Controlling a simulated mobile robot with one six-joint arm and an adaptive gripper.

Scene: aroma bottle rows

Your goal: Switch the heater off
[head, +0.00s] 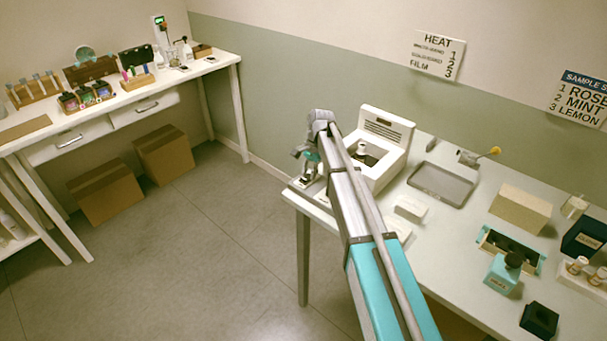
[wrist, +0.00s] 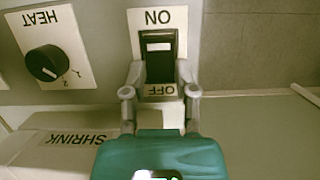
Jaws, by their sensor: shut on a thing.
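The heater (head: 397,124) is a white box with a vented back panel, at the table's far left end in the head view. Its black rocker switch (wrist: 159,55) sits on a white plate (wrist: 191,20), with ON and OFF upside down in the wrist view. OFF is on the side nearer my gripper. My gripper (wrist: 160,76) is shut on the switch, one finger on each side. In the head view my gripper (head: 308,160) is at the heater's left side, and the switch cannot be made out there. I cannot tell which way the rocker is tipped.
A HEAT dial (wrist: 47,63) is left of the switch in the wrist view, beside a SHRINK label (wrist: 77,138). A grey tray (head: 442,184) lies right of the heater. A beige block (head: 520,207) and a teal bottle (head: 502,273) stand farther right. Open floor lies left.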

